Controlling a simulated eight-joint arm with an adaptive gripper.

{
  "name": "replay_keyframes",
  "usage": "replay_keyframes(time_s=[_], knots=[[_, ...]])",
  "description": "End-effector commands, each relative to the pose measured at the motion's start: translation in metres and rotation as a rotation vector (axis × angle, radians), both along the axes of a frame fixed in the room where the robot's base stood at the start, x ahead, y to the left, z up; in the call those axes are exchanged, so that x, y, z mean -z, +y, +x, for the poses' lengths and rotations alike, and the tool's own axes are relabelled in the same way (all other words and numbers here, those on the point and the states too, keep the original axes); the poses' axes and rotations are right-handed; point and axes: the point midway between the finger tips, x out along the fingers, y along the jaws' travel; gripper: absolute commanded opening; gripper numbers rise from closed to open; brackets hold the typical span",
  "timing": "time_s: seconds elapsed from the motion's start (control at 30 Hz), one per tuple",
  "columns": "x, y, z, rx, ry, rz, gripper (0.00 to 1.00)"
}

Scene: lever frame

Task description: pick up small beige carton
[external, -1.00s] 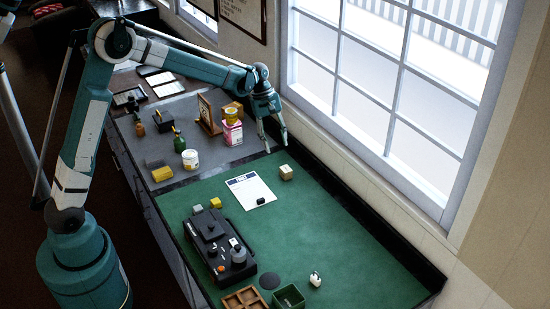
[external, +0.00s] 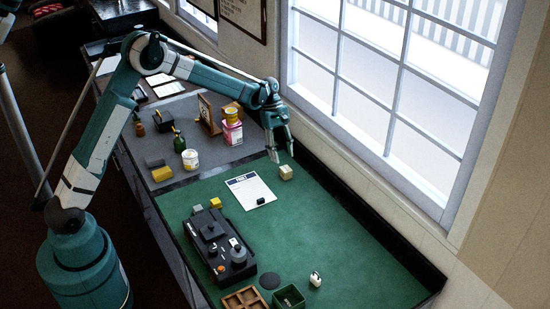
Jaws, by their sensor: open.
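The small beige carton (external: 286,173) stands on the green mat, right of the white sheet and near the window-side edge. My gripper (external: 283,157) is open above the carton, with its fingers pointing down and slightly to the picture's left of it. The fingertips look close to the carton's top, but I cannot tell the exact gap. Nothing is held.
The white sheet (external: 251,190) with a small black item lies left of the carton. A black device (external: 218,247) stands nearer. A pink-labelled can (external: 232,133) and other items stand on the grey mat behind. The green mat (external: 350,240) is clear toward the right.

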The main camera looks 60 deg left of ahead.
Motion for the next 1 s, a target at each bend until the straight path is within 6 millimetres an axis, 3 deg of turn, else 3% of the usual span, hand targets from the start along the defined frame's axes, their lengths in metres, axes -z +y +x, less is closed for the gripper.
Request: replay_keyframes(time_s=[0.47,1.0], knots=[[0.022,-0.010,0.000,0.001,0.000,0.000,0.41],[0.032,-0.015,0.000,0.001,0.000,0.000,0.41]])
